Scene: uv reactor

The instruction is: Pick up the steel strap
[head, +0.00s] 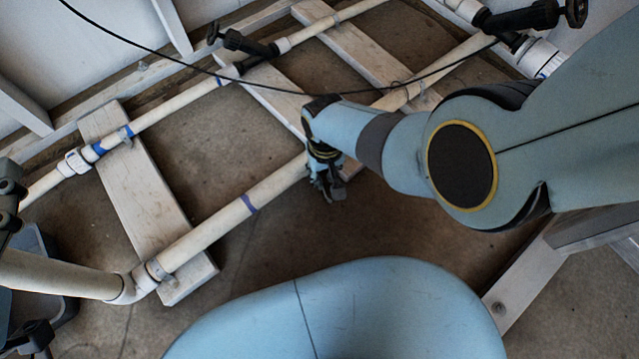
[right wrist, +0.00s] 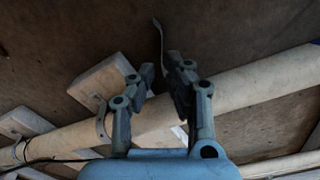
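The steel strap (right wrist: 158,39) is a thin, pale, slightly curved strip in the right wrist view. It lies against the brown floor, its near end by my right gripper's fingertips. My right gripper (right wrist: 162,70) has its fingers a little apart, and the strap's near end shows in line with the gap. I see no contact between fingers and strap. In the head view my right gripper (head: 334,191) points down beside the long white pipe (head: 225,218). I cannot make out the strap there.
White pipes run diagonally over wooden boards (head: 142,185) on the brown floor. Black valves (head: 243,43) stand on the pipes. A dark cable (head: 200,68) crosses above. A grey bin (head: 40,300) is at the lower left. The floor right of the gripper (head: 400,215) is clear.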

